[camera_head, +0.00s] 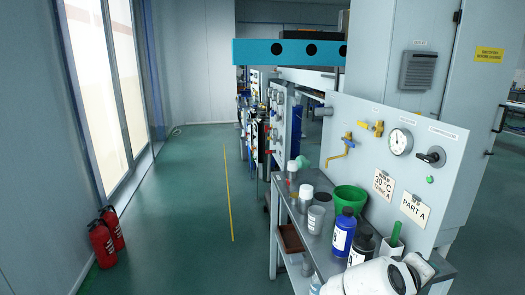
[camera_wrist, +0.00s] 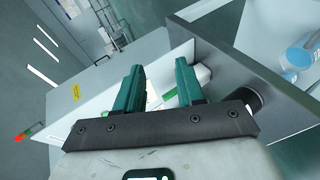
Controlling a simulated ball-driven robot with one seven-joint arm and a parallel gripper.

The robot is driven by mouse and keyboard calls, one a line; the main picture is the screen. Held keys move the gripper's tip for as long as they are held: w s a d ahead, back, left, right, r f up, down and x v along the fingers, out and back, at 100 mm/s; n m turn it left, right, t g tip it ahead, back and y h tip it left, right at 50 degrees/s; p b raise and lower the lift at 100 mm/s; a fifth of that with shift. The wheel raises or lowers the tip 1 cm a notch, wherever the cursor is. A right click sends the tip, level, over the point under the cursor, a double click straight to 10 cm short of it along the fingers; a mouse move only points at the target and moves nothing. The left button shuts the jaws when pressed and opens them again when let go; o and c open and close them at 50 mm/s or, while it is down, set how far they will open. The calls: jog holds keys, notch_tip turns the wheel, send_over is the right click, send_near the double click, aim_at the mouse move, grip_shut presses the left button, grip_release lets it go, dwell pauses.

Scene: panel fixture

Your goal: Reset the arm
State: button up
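My gripper (camera_wrist: 158,66) shows in the wrist view with two teal fingers spread apart. A clear gap lies between them, and nothing is held. Behind the gap are a pale panel edge and a small white and green item that I cannot identify. In the head view, white rounded links of my arm (camera_head: 372,279) show at the lower right, in front of the cart and low beside the panel. I cannot make out the gripper fingers for certain in that view.
A grey panel (camera_head: 350,115) carries valves, a gauge (camera_head: 399,142), a black knob (camera_head: 431,157) and tags. Below it, a cart (camera_head: 288,216) holds a green bucket (camera_head: 349,198), a blue bottle (camera_head: 343,233) and cups. Red extinguishers (camera_head: 103,240) stand left. The aisle floor is clear.

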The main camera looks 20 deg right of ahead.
jog(key=s+a+f+t+y, duration=0.1)
jog(key=s+a+f+y, duration=0.25)
jog(key=f, duration=0.35)
jog(key=s+a+f+y, duration=0.2)
jog(key=s+a+f, duration=0.1)
jog(key=a+f, duration=0.25)
jog(key=s+a+f+g+y+p, duration=0.1)
jog(key=s+a+f+y, duration=0.6)
jog(key=s+a+f, duration=0.2)
jog(key=s+a, duration=0.2)
jog(key=a, duration=0.1)
jog(key=shift+s+a+n+p, duration=0.15)
jog(key=shift+a+n+p, duration=0.15)
